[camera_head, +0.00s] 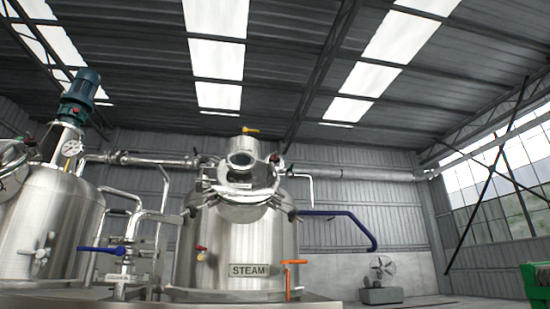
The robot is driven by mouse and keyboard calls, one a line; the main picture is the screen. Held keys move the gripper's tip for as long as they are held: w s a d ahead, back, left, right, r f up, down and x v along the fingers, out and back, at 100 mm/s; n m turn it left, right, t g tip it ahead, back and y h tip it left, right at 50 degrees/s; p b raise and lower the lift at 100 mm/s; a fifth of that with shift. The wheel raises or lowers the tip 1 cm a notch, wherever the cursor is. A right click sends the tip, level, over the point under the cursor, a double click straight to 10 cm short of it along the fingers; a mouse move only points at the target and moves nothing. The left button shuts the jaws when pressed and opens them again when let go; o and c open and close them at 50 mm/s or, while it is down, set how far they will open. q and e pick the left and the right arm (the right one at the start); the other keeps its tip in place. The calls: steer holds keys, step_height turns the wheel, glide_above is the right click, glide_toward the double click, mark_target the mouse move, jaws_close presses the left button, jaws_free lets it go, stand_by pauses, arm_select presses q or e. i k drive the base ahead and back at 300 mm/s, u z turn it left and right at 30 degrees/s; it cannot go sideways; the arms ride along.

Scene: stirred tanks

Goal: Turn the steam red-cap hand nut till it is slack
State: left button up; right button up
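The steel tank with the STEAM plate (248,270) stands at the centre, with a domed lid and a round port (241,160) on top. Several clamp-like fittings sit around its lid rim; they are too small to tell which one is the steam red-cap hand nut. A small red-topped fitting (201,248) shows on the tank's left side, and a dark red spot (274,158) shows by the lid's upper right. Whether any nut is tight or slack cannot be seen. Neither of my grippers is in view.
A second steel tank (50,225) with a blue-green motor (80,95) stands at left. Pipes and a blue-handled valve (102,250) lie between the tanks. An orange handle (292,263) and a long blue bar (350,217) stick out right. A fan unit (381,282) stands behind.

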mark_target(277, 159)
steer(key=u, duration=1.2)
steer(key=i, duration=0.8)
steer(key=z, duration=2.55)
